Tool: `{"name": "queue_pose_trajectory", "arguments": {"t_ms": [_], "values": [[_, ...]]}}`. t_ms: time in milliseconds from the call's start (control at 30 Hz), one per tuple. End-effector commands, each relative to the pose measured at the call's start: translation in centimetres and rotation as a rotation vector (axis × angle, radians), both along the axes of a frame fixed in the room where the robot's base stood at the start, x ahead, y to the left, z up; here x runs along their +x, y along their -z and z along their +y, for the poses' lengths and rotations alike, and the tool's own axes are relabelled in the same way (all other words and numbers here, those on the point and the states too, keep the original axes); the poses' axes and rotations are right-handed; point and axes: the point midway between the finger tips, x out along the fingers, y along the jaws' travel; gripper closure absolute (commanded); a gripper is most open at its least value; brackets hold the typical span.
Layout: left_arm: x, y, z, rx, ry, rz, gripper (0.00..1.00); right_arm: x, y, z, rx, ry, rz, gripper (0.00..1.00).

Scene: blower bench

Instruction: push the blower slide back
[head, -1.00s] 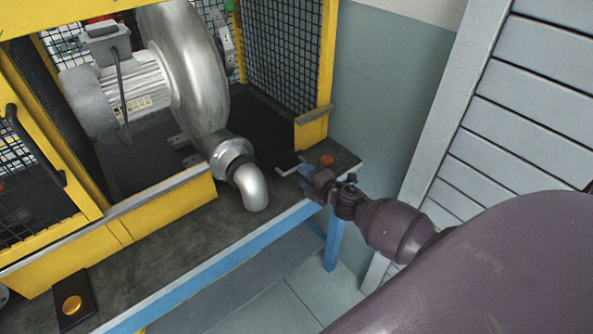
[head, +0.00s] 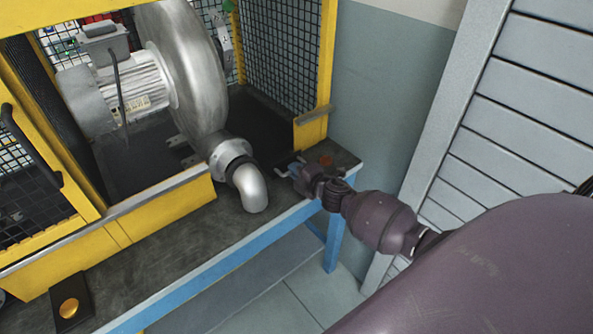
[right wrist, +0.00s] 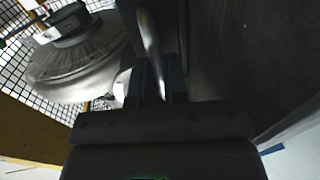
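The silver blower (head: 195,75) sits in a yellow frame, its outlet elbow (head: 252,188) pointing down over the dark bench. A thin pale metal handle (head: 283,171), perhaps the slide's, shows just right of the elbow. My right gripper (head: 297,173) is at this handle, low over the bench. In the right wrist view, a shiny bar (right wrist: 151,45) runs between the two dark fingers (right wrist: 160,85), which stand apart on either side. Contact with the bar is hard to make out. My left gripper is not in view.
Another orange button on a dark plate (head: 69,308) is at the bench's front left. The blue bench edge (head: 215,268) runs below. A yellow mesh guard (head: 283,45) stands behind.

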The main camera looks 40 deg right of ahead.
Motion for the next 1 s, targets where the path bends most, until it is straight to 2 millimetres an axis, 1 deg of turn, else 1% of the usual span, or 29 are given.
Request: {"name": "queue_pose_trajectory", "arguments": {"t_ms": [267,367,500,633,733,1000], "values": [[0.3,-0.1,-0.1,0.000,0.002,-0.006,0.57,0.3,0.0,0.0,0.000,0.000,-0.001,1.00],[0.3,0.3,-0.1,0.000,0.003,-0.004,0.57,1.4,0.1,0.1,-0.001,0.000,-0.001,1.00],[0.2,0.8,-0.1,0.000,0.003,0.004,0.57,3.4,0.1,0.2,-0.002,0.000,-0.002,1.00],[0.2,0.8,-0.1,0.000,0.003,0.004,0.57,4.7,0.0,0.3,-0.002,0.000,-0.002,1.00],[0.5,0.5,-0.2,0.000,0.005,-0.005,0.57,5.1,-0.1,0.4,-0.002,0.001,-0.003,1.00],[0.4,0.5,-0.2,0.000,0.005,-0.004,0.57,5.1,-0.3,0.4,-0.001,0.001,-0.005,1.00]]}}
